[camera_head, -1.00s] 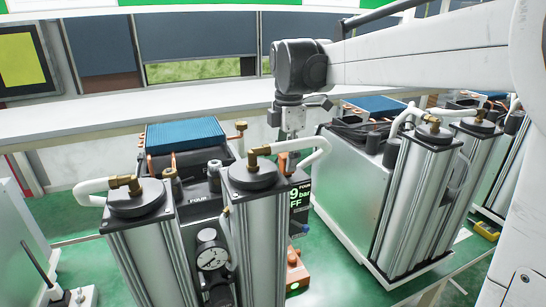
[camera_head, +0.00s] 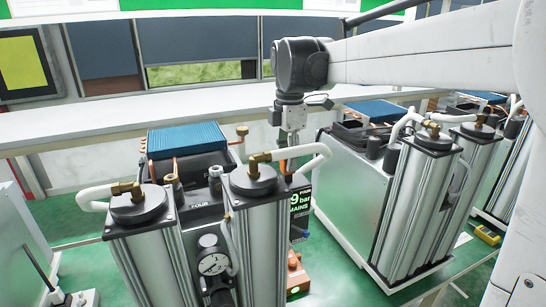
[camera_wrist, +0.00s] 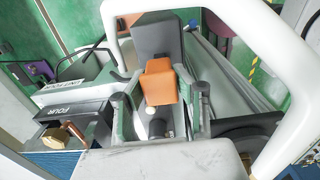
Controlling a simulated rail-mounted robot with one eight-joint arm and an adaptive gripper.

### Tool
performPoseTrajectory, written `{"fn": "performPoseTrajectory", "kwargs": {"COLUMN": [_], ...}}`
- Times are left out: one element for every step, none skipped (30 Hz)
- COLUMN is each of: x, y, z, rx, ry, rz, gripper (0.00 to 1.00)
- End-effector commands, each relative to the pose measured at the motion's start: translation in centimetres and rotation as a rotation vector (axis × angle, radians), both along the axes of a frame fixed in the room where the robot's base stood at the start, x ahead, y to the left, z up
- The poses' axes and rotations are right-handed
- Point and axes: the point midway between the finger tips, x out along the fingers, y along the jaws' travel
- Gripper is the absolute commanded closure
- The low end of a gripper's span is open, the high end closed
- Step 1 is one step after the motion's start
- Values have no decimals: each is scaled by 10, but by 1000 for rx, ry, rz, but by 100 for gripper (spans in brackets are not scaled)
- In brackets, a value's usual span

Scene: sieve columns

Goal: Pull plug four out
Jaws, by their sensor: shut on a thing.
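In the wrist view an orange block (camera_wrist: 160,84), which looks like the plug, sits between the fingertips of my gripper (camera_wrist: 160,85). The fingers are shut on it. A dark grey housing (camera_wrist: 157,42) is directly beyond the block; I cannot tell if they touch. In the head view my gripper (camera_head: 291,138) points down behind the right column of the near unit, with its fingertips hidden by the white hose.
The white hose (camera_head: 306,163) of unit four's right column (camera_head: 253,235) runs close in front of my gripper. A blue-finned block (camera_head: 187,140) is to the left. Another twin-column unit (camera_head: 355,195) stands on the right, with a green-floored gap between.

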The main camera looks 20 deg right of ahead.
Motion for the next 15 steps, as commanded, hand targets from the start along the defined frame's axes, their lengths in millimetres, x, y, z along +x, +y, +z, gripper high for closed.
{"fn": "performPoseTrajectory", "kwargs": {"x": [0, 0, 0, 0, 0, 0, 0, 0, 0, 0, 0, 0, 0, 0, 0], "y": [0, 0, 0, 0, 0, 0, 0, 0, 0, 0, 0, 0, 0, 0, 0], "z": [1, 2, 2, 1, 1, 1, 1, 1, 1, 1, 1, 1, 1, 1, 2], "rx": [0, 0, 0, 0, 0, 0, 0, 0, 0, 0, 0, 0, 0, 0, 0], "ry": [0, 0, 0, 0, 0, 0, 0, 0, 0, 0, 0, 0, 0, 0, 0], "rz": [0, 0, 0, 0, 0, 0, 0, 0, 0, 0, 0, 0, 0, 0, 0], "gripper": [100, 100, 72, 68, 64, 58, 54, 52, 52, 52, 52, 52, 52, 52, 52]}}
